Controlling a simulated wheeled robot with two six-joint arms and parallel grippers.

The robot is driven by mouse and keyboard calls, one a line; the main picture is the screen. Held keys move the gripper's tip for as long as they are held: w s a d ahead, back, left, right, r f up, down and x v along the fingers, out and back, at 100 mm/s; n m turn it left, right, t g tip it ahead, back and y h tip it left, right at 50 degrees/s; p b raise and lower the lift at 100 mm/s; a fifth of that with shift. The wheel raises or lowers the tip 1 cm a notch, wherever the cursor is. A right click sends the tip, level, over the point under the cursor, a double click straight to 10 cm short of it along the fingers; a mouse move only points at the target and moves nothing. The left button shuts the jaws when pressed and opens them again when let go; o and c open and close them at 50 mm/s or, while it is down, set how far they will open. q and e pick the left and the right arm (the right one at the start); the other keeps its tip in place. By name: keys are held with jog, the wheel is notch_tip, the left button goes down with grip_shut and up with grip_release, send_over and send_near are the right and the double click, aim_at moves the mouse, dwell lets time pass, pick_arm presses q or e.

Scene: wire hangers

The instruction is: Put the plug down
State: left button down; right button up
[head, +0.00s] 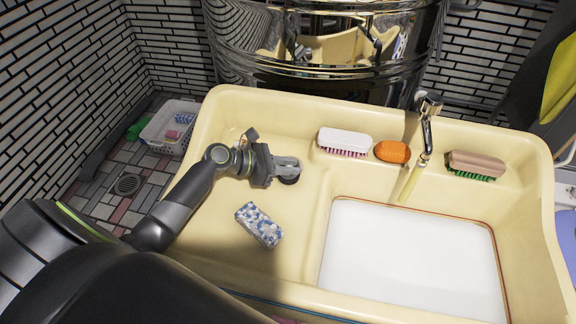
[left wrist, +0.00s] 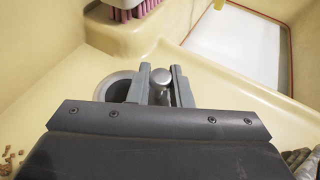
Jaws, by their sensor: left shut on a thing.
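My left gripper (head: 286,167) is over the left, shallow part of the cream sink, with its fingers pointing right. It is shut on the plug (head: 289,180), whose dark round edge shows just under the fingertips. In the left wrist view the plug's shiny metal knob (left wrist: 161,84) sits between the two fingers. A grey ring with a dark middle (left wrist: 114,88) shows just left of the fingers, partly hidden by the gripper; I cannot tell whether it is the drain. I cannot tell whether the plug touches the surface. My right gripper is not in view.
A blue-and-white sponge (head: 258,225) lies in front of the gripper. A white brush (head: 344,142), an orange soap (head: 392,152) and a brown brush (head: 476,165) lie along the back ledge. The tap (head: 427,125) stands over the basin of white water (head: 410,255).

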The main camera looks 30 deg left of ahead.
pick_arm(q)
jog(key=c, duration=1.8)
grip_release()
jog(key=shift+f, duration=0.15)
jog(key=o, duration=0.5)
jog(key=shift+r, duration=0.25)
jog(key=v, duration=1.2)
jog(key=shift+s+b, duration=0.1)
jog(key=shift+b, duration=0.25)
jog(key=shift+f, duration=0.1)
